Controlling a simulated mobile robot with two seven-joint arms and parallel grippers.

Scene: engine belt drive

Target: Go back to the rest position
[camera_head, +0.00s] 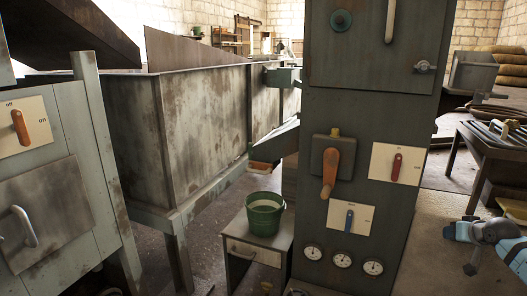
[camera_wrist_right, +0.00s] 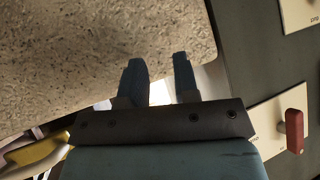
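My right gripper (camera_head: 462,248) shows at the right edge of the head view, to the right of the tall grey control cabinet (camera_head: 391,120) and in front of a low table. In the right wrist view its two blue fingers (camera_wrist_right: 160,82) are apart with nothing between them. Speckled floor lies beyond the fingertips. My left gripper is in neither view.
The cabinet carries an orange lever (camera_head: 329,174), a red switch (camera_head: 396,167), a blue switch (camera_head: 349,219) and several gauges. A green bucket (camera_head: 265,214) stands on a small stand (camera_head: 246,254). A table (camera_head: 494,150) with parts stands at right.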

